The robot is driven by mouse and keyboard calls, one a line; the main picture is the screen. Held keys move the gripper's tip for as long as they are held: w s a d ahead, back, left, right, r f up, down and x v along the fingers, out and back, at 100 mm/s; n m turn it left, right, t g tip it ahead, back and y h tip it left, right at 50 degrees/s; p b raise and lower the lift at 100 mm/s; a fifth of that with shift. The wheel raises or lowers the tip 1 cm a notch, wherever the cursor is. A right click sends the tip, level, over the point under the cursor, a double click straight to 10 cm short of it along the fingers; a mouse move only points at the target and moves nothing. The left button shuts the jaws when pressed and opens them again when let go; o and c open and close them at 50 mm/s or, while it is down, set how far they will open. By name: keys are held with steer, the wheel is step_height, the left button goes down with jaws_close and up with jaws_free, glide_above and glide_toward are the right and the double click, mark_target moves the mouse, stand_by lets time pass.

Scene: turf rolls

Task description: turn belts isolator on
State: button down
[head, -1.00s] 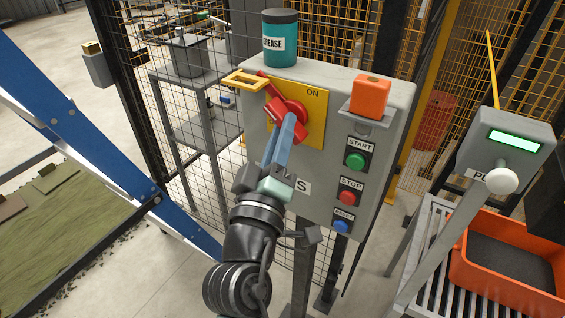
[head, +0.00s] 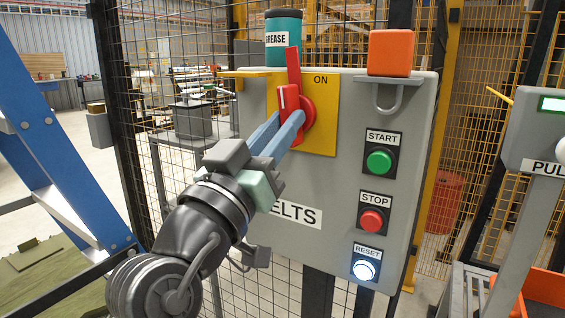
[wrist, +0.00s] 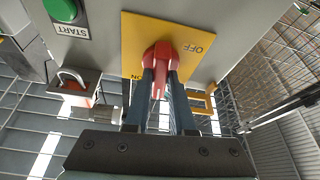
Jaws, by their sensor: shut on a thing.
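The belts isolator is a red rotary handle (head: 293,62) on a yellow plate (head: 322,135) on the grey panel. In the head view its long red bar points nearly straight up, left of the ON mark (head: 320,79). The OFF mark (wrist: 203,48) shows only in the wrist view, where the picture is upside down. My gripper (head: 284,128) is shut on the red handle, with its blue-grey fingers on both sides; the handle also shows in the wrist view (wrist: 160,56). The BELTS label (head: 298,214) is partly hidden by my gripper.
An orange padlock (head: 390,52) sits on a bracket at the panel's upper right. A yellow tab (head: 245,75) sticks out at the upper left. START (head: 379,161), STOP (head: 372,220) and a lit RESET button (head: 365,268) line the right side. A grease tin (head: 283,38) stands on top.

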steer(key=shift+f+m+g+h+b, duration=0.1)
steer(key=shift+m+g+h+b, duration=0.3)
steer(key=shift+m+b, duration=0.85)
steer(key=c, duration=0.8)
jaws_free()
steer(key=shift+o, duration=0.2)
steer(key=v, duration=1.3)
steer(key=shift+w+a+f, duration=0.1)
steer(key=shift+w, duration=0.1)
